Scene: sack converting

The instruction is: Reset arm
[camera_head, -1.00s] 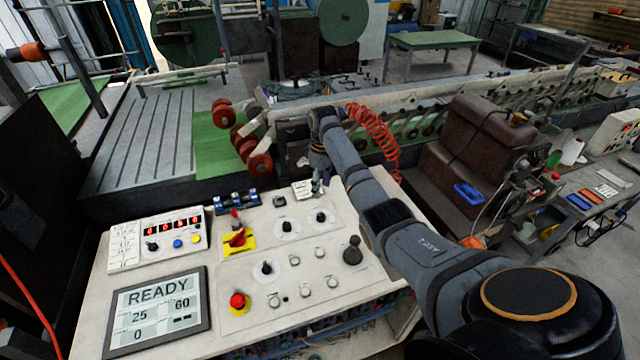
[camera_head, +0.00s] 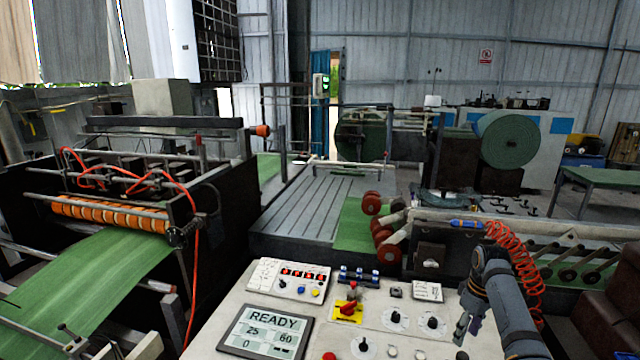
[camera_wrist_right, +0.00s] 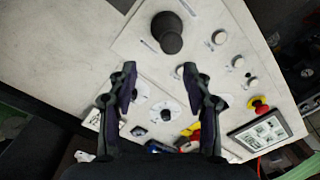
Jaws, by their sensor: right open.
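My right arm comes in at the lower right of the head view. Its gripper (camera_head: 467,326) points down above the right part of the white control panel (camera_head: 290,347). In the right wrist view the two dark fingers (camera_wrist_right: 160,78) are spread wide, with nothing between them but panel surface. A black knob (camera_wrist_right: 168,42) stands on the panel beyond the fingertips. Dials and a red-and-yellow switch show between and behind the fingers; this switch (camera_head: 348,308) is also in the head view. My left gripper is in neither view.
The panel's display (camera_head: 265,331) reads READY, 25, 60 and 0. A coiled red hose (camera_head: 513,262) hangs just behind my right arm. Red rollers (camera_head: 388,250) stand behind the panel. Green sheet (camera_head: 92,275) runs through a machine at the left.

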